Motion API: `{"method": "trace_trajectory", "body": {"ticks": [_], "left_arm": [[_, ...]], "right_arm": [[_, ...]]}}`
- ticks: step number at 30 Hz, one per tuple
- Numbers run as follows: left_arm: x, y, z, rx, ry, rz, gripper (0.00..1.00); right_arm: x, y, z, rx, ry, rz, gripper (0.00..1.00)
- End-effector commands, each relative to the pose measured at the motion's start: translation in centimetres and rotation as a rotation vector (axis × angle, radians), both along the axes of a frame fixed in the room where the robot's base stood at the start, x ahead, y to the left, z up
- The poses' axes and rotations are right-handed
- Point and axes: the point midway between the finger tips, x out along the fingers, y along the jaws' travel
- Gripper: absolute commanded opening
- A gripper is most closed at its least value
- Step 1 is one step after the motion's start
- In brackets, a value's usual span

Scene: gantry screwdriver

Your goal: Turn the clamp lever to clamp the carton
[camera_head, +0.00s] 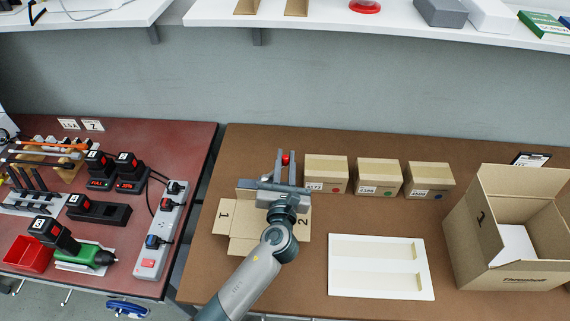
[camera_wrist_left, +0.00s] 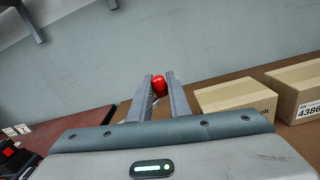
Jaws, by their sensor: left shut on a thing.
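The clamp lever's red knob (camera_head: 285,159) shows between my left gripper's fingertips; it also shows in the left wrist view (camera_wrist_left: 159,86). My left gripper (camera_head: 285,163) is shut on the knob, with one finger on each side of it. The rest of the lever and the clamp are hidden behind the gripper. A brown carton (camera_head: 242,245) with flaps marked 1 and 2 lies under my left wrist, mostly covered by my arm. I cannot tell whether the clamp touches it. My right gripper is not in view.
Several small closed boxes (camera_head: 326,174) stand just right of the gripper. A white board (camera_head: 380,293) lies at front centre, and a large open box (camera_head: 500,270) stands at right. A red bench (camera_head: 120,200) with tools and a power strip (camera_head: 160,235) is at left.

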Motion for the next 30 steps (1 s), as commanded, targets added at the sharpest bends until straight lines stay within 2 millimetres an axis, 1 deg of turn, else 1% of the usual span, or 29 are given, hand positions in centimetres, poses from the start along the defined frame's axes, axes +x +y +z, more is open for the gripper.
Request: {"method": "trace_trajectory", "body": {"ticks": [3, 6, 9, 13, 15, 18, 27, 28, 29, 30], "left_arm": [[0.4, 0.3, -0.2, -0.002, 0.002, 0.085, 0.00], [0.7, 0.6, -0.2, -0.002, 0.002, 0.142, 0.00], [1.0, 0.9, -0.1, -0.001, 0.001, 0.185, 0.00], [1.1, 1.1, -0.1, 0.000, 0.000, 0.220, 0.00], [1.1, 1.2, -0.1, 0.000, 0.001, 0.229, 0.00], [1.2, 1.2, 0.0, 0.001, 0.000, 0.236, 0.00], [1.2, 1.3, 0.0, 0.001, 0.000, 0.236, 0.00], [1.2, 1.3, 0.0, 0.001, 0.000, 0.236, 0.24], [1.2, 1.3, 0.0, 0.001, 0.000, 0.236, 0.31], [1.2, 1.2, 0.0, 0.001, 0.000, 0.236, 0.35]], "right_arm": [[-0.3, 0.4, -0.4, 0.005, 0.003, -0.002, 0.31], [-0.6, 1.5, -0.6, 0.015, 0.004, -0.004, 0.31], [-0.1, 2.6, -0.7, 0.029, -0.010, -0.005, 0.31], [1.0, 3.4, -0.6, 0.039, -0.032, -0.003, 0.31], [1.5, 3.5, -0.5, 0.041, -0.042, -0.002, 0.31], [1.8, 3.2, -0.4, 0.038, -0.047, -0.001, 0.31], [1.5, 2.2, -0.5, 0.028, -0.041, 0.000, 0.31], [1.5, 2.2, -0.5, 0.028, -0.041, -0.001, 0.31], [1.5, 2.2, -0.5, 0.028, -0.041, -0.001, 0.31], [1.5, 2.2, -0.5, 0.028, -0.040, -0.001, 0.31]]}}
